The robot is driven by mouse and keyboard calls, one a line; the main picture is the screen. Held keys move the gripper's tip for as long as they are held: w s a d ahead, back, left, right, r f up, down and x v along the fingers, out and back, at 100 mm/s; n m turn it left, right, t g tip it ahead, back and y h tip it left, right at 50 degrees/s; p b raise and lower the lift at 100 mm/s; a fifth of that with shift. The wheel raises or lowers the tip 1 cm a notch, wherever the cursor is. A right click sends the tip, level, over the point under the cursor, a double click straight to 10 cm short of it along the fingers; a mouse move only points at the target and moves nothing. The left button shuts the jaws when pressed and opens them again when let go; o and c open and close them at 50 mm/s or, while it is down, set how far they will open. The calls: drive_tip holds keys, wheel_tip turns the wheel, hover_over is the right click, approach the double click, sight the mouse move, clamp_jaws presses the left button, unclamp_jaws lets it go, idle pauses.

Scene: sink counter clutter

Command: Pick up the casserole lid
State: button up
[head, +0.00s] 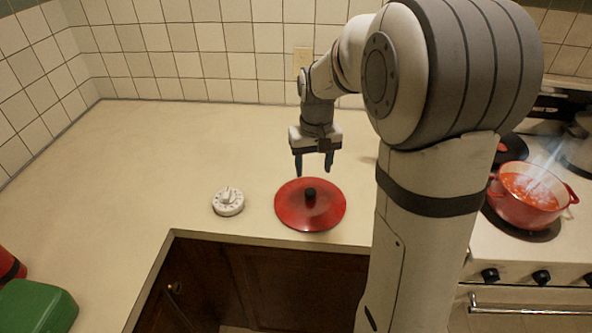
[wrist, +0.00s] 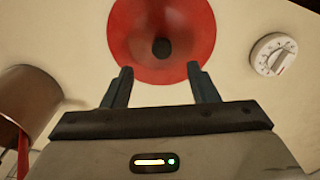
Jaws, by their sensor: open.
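The casserole lid (head: 290,211) is a red disc with a black knob (head: 310,195), lying flat on the counter near its front edge. My gripper (head: 314,170) is above the counter, just behind and over the far side of the lid in the head view. Its dark fingers point down, open and empty. In the wrist view the lid (wrist: 135,30) is at the top centre, and its knob (wrist: 161,48) shows between and beyond the two fingertips of my gripper (wrist: 158,75).
A white dial timer (head: 228,203) sits left of the lid. A red pot (head: 530,212) steams on the stove at right. A green container (head: 38,307) is at lower left. A metal cylindrical container (wrist: 30,100) shows in the wrist view.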

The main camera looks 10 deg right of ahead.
sight(310, 189)
drive_tip(key=shift+w+f, duration=0.3)
drive_tip(key=shift+w, duration=0.65)
drive_tip(key=f, duration=0.2)
drive_tip(key=f+p, duration=0.1)
drive_tip(key=f, duration=0.4)
drive_tip(key=shift+s+a+f+p, duration=0.15)
drive_tip(key=shift+s+f+p, duration=0.2)
drive_tip(key=shift+f+p, duration=0.05)
drive_tip(key=shift+c, duration=0.2)
clamp_jaws()
